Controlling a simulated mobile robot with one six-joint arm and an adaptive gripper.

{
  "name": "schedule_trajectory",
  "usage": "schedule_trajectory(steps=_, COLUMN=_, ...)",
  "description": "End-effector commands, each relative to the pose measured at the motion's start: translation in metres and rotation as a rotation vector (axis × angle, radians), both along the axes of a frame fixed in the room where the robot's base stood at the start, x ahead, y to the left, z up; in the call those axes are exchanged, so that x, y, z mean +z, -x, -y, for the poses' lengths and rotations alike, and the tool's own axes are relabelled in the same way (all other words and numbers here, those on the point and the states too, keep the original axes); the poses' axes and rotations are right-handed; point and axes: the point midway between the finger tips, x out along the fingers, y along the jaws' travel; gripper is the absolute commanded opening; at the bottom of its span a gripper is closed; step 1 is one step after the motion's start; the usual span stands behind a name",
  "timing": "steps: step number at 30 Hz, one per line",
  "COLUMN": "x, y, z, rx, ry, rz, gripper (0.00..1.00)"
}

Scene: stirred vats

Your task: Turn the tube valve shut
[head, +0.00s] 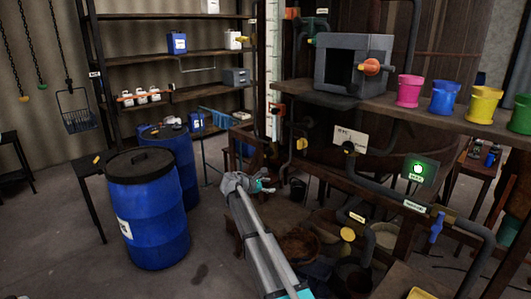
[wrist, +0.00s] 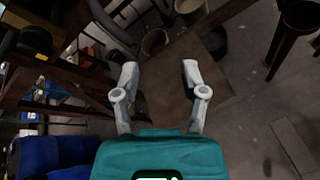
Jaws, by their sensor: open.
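A tall pale graduated tube (head: 272,65) stands near the middle of the head view. A small valve with an orange-red handle (head: 278,109) sits at its lower end, and I take this as the tube valve. Its exact handle angle is too small to tell. My gripper (head: 262,184) is below and slightly left of this valve, apart from it. In the wrist view my gripper (wrist: 160,72) is open and empty, its two fingers spread over a brown flat surface (wrist: 183,90) further away. I cannot make out the tube valve in the wrist view.
Other valves include a red-orange one (head: 372,67), a yellow one (head: 348,234) and a blue one (head: 437,226) on grey pipes. Coloured buckets (head: 447,97) stand on a shelf at right. Blue drums (head: 148,215) stand at left, with open floor in front.

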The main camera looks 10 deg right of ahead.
Motion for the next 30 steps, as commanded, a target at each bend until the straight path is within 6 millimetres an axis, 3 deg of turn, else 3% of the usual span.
schedule_trajectory(steps=1, x=0.008, y=-0.033, z=-0.016, rx=0.046, ry=0.085, rz=-0.031, gripper=0.56)
schedule_trajectory(steps=3, x=0.022, y=-0.059, z=-0.034, rx=0.104, ry=0.208, rz=-0.078, gripper=0.56)
schedule_trajectory(steps=9, x=0.051, y=-0.11, z=-0.075, rx=0.2, ry=0.472, rz=-0.18, gripper=0.56)
schedule_trajectory(steps=15, x=0.063, y=-0.125, z=-0.091, rx=0.228, ry=0.577, rz=-0.222, gripper=0.56)
schedule_trajectory(steps=30, x=0.063, y=-0.127, z=-0.09, rx=0.229, ry=0.581, rz=-0.224, gripper=0.56)
